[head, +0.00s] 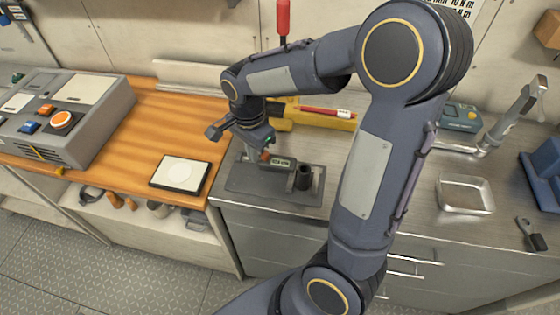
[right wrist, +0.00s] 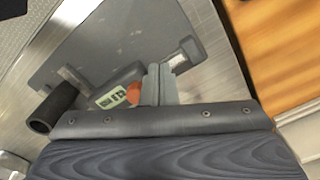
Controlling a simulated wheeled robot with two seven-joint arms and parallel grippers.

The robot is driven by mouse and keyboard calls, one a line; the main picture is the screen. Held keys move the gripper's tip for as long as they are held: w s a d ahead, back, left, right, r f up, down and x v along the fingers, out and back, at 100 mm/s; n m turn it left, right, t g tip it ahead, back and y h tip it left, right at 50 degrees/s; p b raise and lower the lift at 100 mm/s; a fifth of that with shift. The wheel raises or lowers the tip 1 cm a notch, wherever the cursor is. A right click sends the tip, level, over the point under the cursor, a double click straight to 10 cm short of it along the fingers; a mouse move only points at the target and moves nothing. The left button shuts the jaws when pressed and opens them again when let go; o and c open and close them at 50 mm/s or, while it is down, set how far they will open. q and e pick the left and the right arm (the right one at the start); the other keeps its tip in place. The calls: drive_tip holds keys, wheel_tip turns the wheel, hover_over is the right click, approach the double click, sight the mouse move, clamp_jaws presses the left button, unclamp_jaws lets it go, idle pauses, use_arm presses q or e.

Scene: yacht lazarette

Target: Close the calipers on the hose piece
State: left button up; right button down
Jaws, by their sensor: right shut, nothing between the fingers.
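The calipers (head: 281,163) lie on a dark grey plate (head: 240,184) on the metal worktop, with a lit green display and an orange part. The black hose piece (head: 303,177) stands upright at the right of the display. In the right wrist view the display (right wrist: 112,97) and the hose piece (right wrist: 55,106) are left of my fingers. My right gripper (head: 264,151) is shut and empty; its fingertips (right wrist: 160,84) are right beside the orange part (right wrist: 133,92). I cannot tell whether they touch it, or whether the jaws touch the hose. My left gripper is not in view.
A yellow tray with a red marker (head: 325,112) lies behind the plate. A metal tray (head: 466,195) stands to the right. On the wooden top at left are a grey control box (head: 68,115) and a white-topped pad (head: 180,173). A dark block (right wrist: 190,50) stands right of my fingers.

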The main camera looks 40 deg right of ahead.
drive_tip(key=shift+s+d, duration=0.55)
drive_tip(key=shift+s, duration=0.1)
idle(0.5)
idle(0.5)
drive_tip(key=shift+w+a, duration=0.65)
drive_tip(key=shift+w, duration=0.15)
wheel_tip(320, 180, up, 8)
drive_tip(key=p, duration=0.7)
drive_tip(key=shift+s, duration=0.1)
